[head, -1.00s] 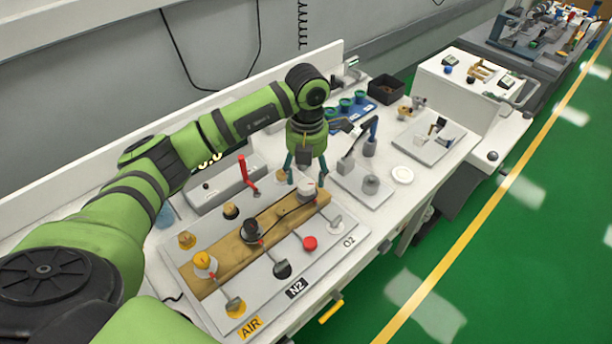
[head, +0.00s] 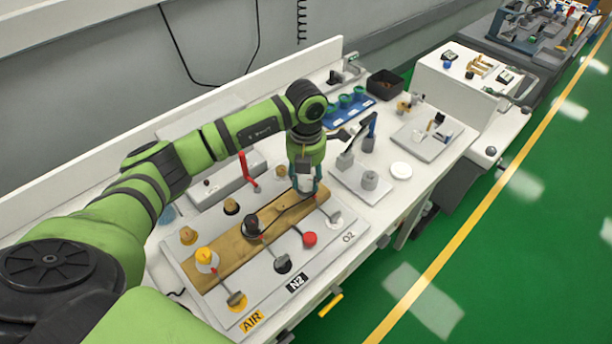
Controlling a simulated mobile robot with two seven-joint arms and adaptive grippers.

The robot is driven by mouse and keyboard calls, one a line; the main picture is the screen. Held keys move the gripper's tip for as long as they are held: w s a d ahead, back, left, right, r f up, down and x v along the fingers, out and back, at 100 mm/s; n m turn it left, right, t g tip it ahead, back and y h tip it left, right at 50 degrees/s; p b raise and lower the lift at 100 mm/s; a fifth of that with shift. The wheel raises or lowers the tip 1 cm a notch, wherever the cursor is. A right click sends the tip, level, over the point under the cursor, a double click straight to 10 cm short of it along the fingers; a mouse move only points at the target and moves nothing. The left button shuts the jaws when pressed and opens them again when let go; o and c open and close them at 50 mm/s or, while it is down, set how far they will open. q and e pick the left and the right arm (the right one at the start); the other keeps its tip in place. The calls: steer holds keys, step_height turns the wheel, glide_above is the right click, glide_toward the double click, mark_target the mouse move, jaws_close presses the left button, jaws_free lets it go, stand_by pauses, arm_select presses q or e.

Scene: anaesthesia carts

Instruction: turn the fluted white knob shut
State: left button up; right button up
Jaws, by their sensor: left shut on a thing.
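The fluted white knob (head: 306,184) stands on the brown strip of the panel, on the O2 row. It is partly hidden by my left gripper (head: 305,188), which points down from above. The fingers are on either side of the knob and shut on it. How far the knob is turned cannot be told. A black knob (head: 251,225) and a yellow-and-white knob (head: 206,258) stand further down the same strip, apart from the gripper. My right gripper is not in view.
The grey panel (head: 232,311) also carries a red round cap (head: 310,239) and several small fittings close to the knobs. A red lever (head: 247,170) rises behind the panel.

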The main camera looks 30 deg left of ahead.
arm_select(q)
steer(key=shift+w+f+m+b, duration=0.1)
steer(key=shift+m+b, duration=0.8)
steer(key=shift+b, duration=0.1)
steer(key=shift+m+b, duration=1.2)
steer(key=shift+b, duration=0.05)
steer(key=m+b, duration=0.3)
steer(key=shift+m, duration=0.3)
steer(key=shift+d+m+b, duration=0.1)
steer(key=shift+m+b, duration=0.45)
steer(key=shift+m, duration=0.15)
steer(key=o, duration=1.1)
steer(key=shift+o, duration=0.2)
